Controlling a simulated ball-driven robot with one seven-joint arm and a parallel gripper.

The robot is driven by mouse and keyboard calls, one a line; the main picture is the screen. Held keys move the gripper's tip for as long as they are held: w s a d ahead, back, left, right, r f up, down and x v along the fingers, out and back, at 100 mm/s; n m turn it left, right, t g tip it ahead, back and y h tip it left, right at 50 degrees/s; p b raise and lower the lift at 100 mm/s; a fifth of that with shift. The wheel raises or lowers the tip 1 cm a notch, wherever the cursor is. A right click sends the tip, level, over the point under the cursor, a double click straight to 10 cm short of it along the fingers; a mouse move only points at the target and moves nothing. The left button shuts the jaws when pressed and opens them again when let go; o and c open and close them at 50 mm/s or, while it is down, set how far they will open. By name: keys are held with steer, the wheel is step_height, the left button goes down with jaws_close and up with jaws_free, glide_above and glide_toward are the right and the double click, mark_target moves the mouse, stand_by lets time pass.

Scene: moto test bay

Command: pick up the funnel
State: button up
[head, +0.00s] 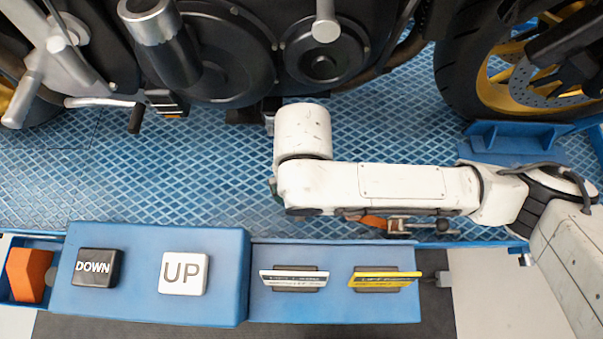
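I cannot make out a clear funnel shape. An orange faceted object (30,275) sits in a small blue tray (22,304) at the far left; I cannot tell whether it is the funnel. A smaller orange piece (375,221) shows below my white forearm, beside small metal parts, and is mostly hidden. My arm reaches in from the right, over the blue platform, and ends in view at a white rounded joint. My gripper is not visible, so I cannot see whether it holds anything.
A motorcycle (225,55) stands across the top, its tyre (460,70) at upper right. The blue tread-plate platform (130,180) is clear at left. In front are a blue control box (135,309) with DOWN (97,267) and UP (184,273) buttons and two tags (385,281).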

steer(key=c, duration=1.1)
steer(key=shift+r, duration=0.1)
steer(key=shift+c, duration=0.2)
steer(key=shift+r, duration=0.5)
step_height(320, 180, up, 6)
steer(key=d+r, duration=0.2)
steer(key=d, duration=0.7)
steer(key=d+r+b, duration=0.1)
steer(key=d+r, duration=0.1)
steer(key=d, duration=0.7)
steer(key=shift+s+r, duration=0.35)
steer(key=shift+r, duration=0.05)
